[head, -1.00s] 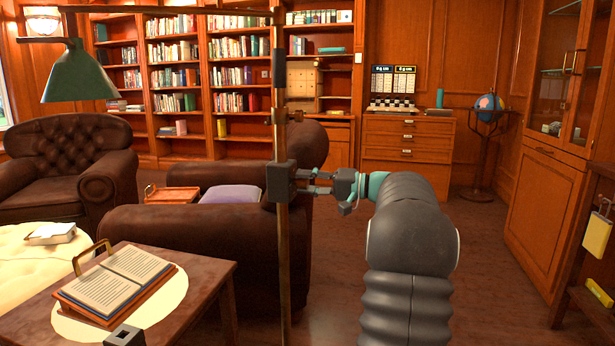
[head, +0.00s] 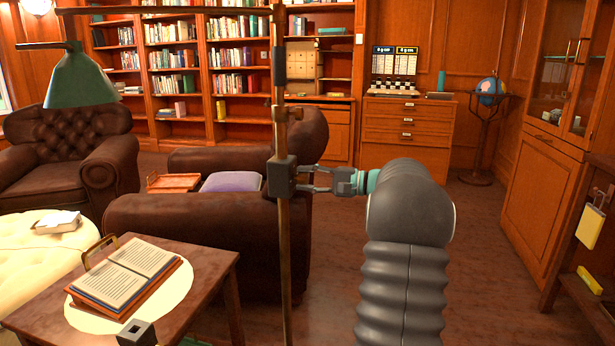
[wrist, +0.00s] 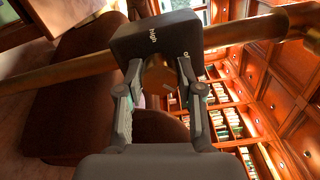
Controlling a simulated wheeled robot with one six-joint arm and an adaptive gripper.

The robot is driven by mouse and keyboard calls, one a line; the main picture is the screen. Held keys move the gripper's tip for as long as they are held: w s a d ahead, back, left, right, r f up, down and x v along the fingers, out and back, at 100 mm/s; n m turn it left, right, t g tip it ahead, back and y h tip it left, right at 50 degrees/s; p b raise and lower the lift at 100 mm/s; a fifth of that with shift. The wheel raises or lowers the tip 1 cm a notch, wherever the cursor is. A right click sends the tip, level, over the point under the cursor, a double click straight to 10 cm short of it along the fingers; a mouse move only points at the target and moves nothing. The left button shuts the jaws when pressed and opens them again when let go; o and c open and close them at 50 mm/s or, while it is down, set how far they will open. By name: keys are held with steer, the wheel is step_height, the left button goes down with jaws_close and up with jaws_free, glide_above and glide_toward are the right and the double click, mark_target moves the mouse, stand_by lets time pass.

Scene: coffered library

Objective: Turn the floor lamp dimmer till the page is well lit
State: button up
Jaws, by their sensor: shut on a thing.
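The floor lamp has a thin brass pole (head: 284,240) and a green shade (head: 80,82) at the left. Its black dimmer box (head: 280,178) is fixed on the pole. My gripper (head: 302,180) reaches the box from the right. Its fingers are shut on the dimmer knob (wrist: 160,80), a brownish disc partly hidden between them. The open book (head: 125,272) rests on a stand on the side table, with a pale light patch (head: 90,318) around it.
The wooden side table (head: 205,285) stands at the lower left. A brown leather armchair (head: 200,245) is just behind the pole, and another armchair (head: 60,165) is farther left. A glass-door cabinet (head: 550,165) stands at the right. Open floor (head: 490,260) lies between.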

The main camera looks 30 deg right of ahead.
steer(key=o, duration=1.2)
steer(key=shift+c, duration=0.2)
steer(key=v, duration=1.2)
